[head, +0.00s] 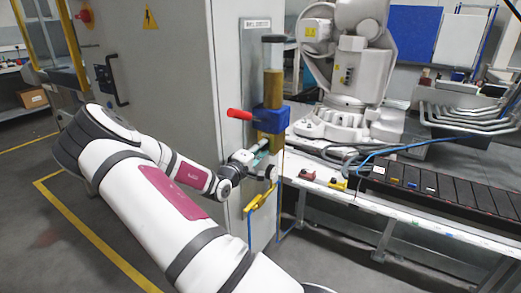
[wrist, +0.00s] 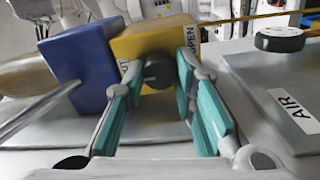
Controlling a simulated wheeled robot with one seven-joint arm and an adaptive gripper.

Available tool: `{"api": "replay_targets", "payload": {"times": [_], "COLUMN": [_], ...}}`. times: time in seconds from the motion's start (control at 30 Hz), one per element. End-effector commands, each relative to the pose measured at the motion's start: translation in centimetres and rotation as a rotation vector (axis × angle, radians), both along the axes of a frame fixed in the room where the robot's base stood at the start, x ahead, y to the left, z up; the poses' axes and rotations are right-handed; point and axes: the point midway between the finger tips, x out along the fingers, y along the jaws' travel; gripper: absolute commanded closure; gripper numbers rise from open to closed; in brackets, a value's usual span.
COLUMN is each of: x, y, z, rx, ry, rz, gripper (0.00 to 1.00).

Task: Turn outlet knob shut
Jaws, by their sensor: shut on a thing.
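The outlet knob (wrist: 158,70) is a dark round knob on the face of a yellow block (wrist: 150,42) in the wrist view. The block carries the word OPEN at the right and a partly hidden label ending in UT at the left. My gripper (wrist: 160,75) has its teal fingers on either side of the knob and is shut on it. Which mark the knob points to cannot be told. In the head view my gripper (head: 264,150) is at the valve column just below the blue block (head: 270,119), and the knob is hidden.
A red-handled lever (head: 240,114) sticks out left from the blue block. A grey cabinet (head: 165,70) stands behind my arm. A white bench (head: 420,228) with another robot arm (head: 350,70) is at right. A plate marked AIR (wrist: 290,115) lies right of my fingers.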

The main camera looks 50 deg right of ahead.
Motion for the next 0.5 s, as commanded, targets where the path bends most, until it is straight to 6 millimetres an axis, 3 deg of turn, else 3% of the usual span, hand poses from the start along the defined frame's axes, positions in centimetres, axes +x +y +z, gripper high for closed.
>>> {"api": "replay_targets", "payload": {"times": [0.03, 0.07, 0.13, 0.5], "x": [0.01, 0.01, 0.01, 0.0], "y": [0.04, 0.04, 0.04, 0.34], "z": [-0.15, -0.16, -0.15, -0.08], "rx": [0.004, 0.004, 0.004, 0.002], "ry": [0.001, 0.001, 0.0, 0.0], "rz": [0.001, 0.001, 0.001, 0.0], "gripper": [1.0, 0.7, 0.54, 0.54]}}
